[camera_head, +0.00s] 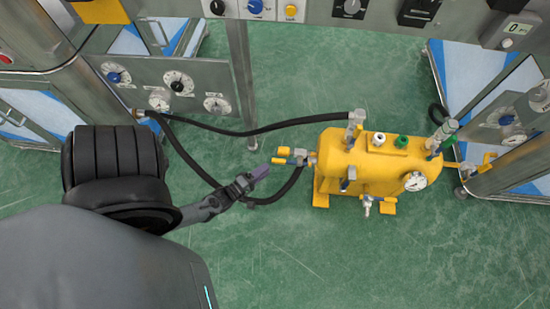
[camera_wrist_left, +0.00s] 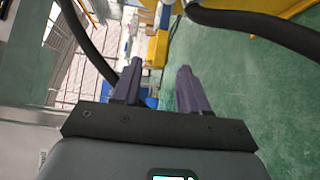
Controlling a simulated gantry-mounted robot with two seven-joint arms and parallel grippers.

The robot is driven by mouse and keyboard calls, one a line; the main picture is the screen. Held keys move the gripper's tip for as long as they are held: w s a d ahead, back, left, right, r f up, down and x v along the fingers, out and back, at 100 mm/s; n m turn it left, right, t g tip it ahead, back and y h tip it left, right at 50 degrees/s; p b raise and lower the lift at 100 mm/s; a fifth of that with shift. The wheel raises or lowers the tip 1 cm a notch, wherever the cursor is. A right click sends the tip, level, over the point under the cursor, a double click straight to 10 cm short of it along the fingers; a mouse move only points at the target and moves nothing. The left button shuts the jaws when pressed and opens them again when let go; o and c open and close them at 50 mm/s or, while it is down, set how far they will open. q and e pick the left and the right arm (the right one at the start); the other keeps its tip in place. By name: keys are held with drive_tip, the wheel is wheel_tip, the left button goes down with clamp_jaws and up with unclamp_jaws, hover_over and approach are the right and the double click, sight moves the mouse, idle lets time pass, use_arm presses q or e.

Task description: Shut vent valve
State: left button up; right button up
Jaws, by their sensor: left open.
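A yellow tank (camera_head: 365,165) stands on the green floor, right of centre in the head view. At its left end is a valve with yellow handles (camera_head: 288,156). Other small fittings sit on its top and front; I cannot tell which one is the vent valve. My left gripper (camera_head: 264,171) is just left of and slightly below the yellow-handled valve, apart from it. In the left wrist view, its purple fingers (camera_wrist_left: 159,75) are spread with nothing held between them. Yellow and metal fittings (camera_wrist_left: 158,45) show beyond the fingers. My right gripper is not in view.
A black hose (camera_head: 255,132) runs from the left cabinet (camera_head: 175,85) to the tank top. Another hose loops below near my gripper. It crosses the upper wrist view (camera_wrist_left: 255,32). A gauge (camera_head: 415,181) is on the tank's right end. Floor in front is clear.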

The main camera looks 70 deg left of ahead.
sight(276, 163)
use_arm(q)
drive_tip(key=b+x, duration=0.1)
drive_tip(key=x, duration=0.4)
drive_tip(key=shift+w+d+f+b, duration=0.1)
drive_tip(key=shift+b, duration=0.25)
drive_tip(key=shift+w+a, duration=0.25)
drive_tip(key=shift+w, duration=0.3)
drive_tip(key=shift+d, duration=0.1)
clamp_jaws()
